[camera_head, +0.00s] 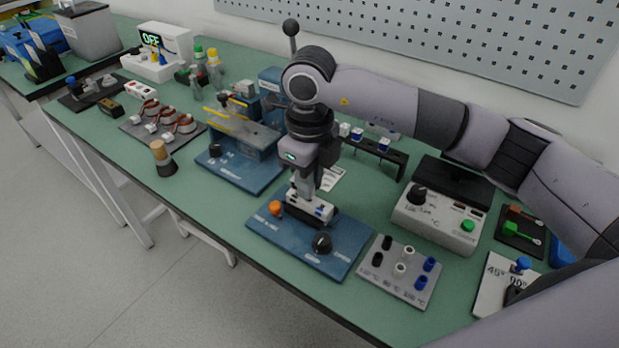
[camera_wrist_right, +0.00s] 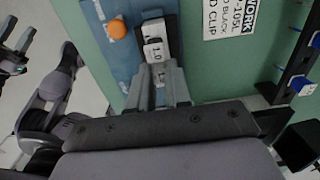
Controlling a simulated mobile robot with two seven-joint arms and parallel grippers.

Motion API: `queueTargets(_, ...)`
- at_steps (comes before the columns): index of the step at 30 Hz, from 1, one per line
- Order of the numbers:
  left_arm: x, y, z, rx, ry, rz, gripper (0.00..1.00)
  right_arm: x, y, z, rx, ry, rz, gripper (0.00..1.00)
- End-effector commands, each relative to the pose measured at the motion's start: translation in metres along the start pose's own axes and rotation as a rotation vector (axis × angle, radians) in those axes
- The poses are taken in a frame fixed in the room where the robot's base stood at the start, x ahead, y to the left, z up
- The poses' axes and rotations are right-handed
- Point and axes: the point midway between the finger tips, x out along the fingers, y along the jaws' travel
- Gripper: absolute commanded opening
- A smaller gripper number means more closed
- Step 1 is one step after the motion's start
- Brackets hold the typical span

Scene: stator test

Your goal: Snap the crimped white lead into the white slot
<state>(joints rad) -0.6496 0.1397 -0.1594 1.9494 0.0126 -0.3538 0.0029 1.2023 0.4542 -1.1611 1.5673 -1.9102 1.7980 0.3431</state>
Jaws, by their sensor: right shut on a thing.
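My right gripper (camera_head: 308,194) points down over the blue fixture (camera_head: 338,241). It is shut on a small pale piece (camera_wrist_right: 159,74), mostly hidden between its fingers. In the head view the fingertips are at a small block (camera_head: 318,211) with white, black and blue parts on the fixture. In the right wrist view a white block marked 1.0 (camera_wrist_right: 154,50) lies just beyond the fingertips. I cannot tell whether the held piece is seated in a slot. A grey and black part of mine, perhaps my left gripper, shows at the wrist view's left edge.
The fixture has an orange knob (camera_head: 275,208) and a black knob (camera_head: 322,242). A grey tray of pegs (camera_head: 388,287) stands at right, with a control box (camera_head: 438,222) behind it. A black rack (camera_head: 390,155) with blue and white blocks stands behind. Another blue fixture (camera_head: 240,172) is left.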

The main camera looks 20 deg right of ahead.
Motion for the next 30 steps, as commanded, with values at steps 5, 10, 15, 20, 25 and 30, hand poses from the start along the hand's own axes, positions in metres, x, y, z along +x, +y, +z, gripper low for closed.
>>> queueTargets(5, 0.001, 0.000, 0.001, 0.000, 0.000, 0.000, 0.43, 0.001, 0.000, 0.000, 0.000, 0.000, 0.000, 0.00)
queueTargets(10, 0.001, 0.000, 0.001, 0.000, 0.000, 0.000, 0.43, 0.001, 0.000, 0.000, 0.000, 0.000, 0.000, 0.00)
queueTargets(15, 0.001, 0.000, 0.001, 0.000, 0.000, 0.000, 0.43, 0.001, 0.000, 0.000, 0.000, 0.000, 0.000, 0.47)
queueTargets(20, 0.001, 0.000, 0.001, 0.000, 0.000, 0.000, 0.43, 0.001, 0.000, 0.000, 0.000, 0.000, 0.000, 0.47)
queueTargets(25, 0.001, 0.000, 0.001, 0.000, 0.000, 0.000, 0.43, -0.002, 0.000, 0.000, 0.000, -0.001, 0.000, 0.47)
queueTargets(30, 0.002, 0.000, 0.003, 0.000, 0.000, 0.000, 0.43, -0.024, 0.000, 0.001, 0.000, -0.003, -0.002, 0.47)
